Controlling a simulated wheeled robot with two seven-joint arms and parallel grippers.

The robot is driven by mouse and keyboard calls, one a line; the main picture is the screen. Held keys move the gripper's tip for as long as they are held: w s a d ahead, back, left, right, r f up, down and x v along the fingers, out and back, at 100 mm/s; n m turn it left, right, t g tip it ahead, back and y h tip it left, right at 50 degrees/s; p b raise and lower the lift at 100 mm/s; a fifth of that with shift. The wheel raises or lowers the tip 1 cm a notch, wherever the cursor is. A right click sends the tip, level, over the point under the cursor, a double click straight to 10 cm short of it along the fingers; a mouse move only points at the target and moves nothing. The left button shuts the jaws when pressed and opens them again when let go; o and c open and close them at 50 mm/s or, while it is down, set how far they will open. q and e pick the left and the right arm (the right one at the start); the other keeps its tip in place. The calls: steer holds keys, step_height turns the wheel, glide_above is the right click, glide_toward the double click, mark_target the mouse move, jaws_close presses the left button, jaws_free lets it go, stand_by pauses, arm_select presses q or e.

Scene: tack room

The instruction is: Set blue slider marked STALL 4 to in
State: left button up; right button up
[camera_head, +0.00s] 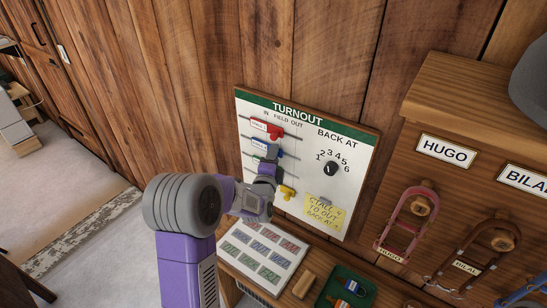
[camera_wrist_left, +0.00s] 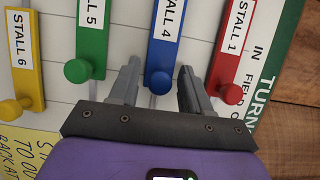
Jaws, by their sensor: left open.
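The blue slider (camera_wrist_left: 165,40) has a white label ending in 4 and a round blue knob (camera_wrist_left: 158,82) at its lower end in the left wrist view. In the head view it shows partly as a blue strip (camera_head: 259,145) on the white TURNOUT board (camera_head: 307,136). My left gripper (camera_wrist_left: 157,88) is open, with one finger on each side of the blue knob; I cannot tell whether either touches it. In the head view my left gripper (camera_head: 266,174) covers part of the sliders, so the blue slider's exact column is unclear. My right gripper is not in view.
The red slider (camera_wrist_left: 235,45) and green slider (camera_wrist_left: 91,35) flank the blue one closely. A yellow slider (camera_wrist_left: 22,60) is beyond the green. The board has a dial (camera_head: 331,169) and a yellow note (camera_head: 324,210). A button panel (camera_head: 264,252) is below.

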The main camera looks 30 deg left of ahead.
mark_target(260, 145)
arm_select(q)
jaws_close()
steer(key=a+b, duration=0.1)
steer(key=a, duration=0.1)
steer(key=a+b, duration=0.2)
steer(key=a, duration=0.1)
steer(key=shift+w+f, duration=0.15)
steer(key=shift+w, duration=0.05)
steer(key=shift+a, duration=0.35)
steer(key=shift+r, duration=0.2)
steer(key=shift+a, duration=0.1)
jaws_free()
